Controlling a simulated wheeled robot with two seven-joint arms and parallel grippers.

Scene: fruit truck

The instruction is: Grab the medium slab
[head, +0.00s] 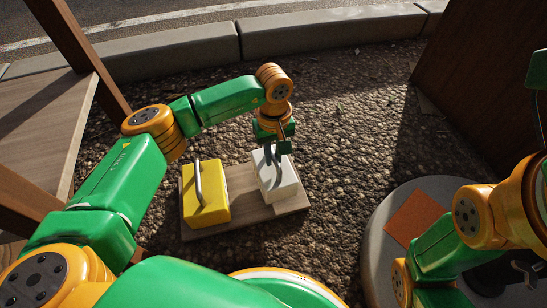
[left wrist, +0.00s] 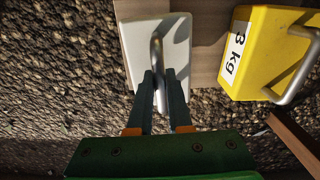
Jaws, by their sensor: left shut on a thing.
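A white slab (head: 282,186) with a metal handle is at the right end of a wooden board (head: 243,210) on the ground. My left gripper (head: 274,158) is above it, shut on the slab's handle. In the left wrist view, the fingers (left wrist: 160,78) close around the handle of the white slab (left wrist: 178,50). I cannot tell whether the slab is slightly off the board. A yellow slab (head: 214,211) with a metal handle stands on the board to the left. Its label, seen in the left wrist view (left wrist: 240,50), ends in "kg".
A round grey top (head: 376,250) with an orange square (head: 409,218) is at the right, beside my right arm. A wooden shelf (head: 40,125) stands at the left and a brown panel (head: 480,80) at the upper right. Gravel and a kerb (head: 300,36) lie behind.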

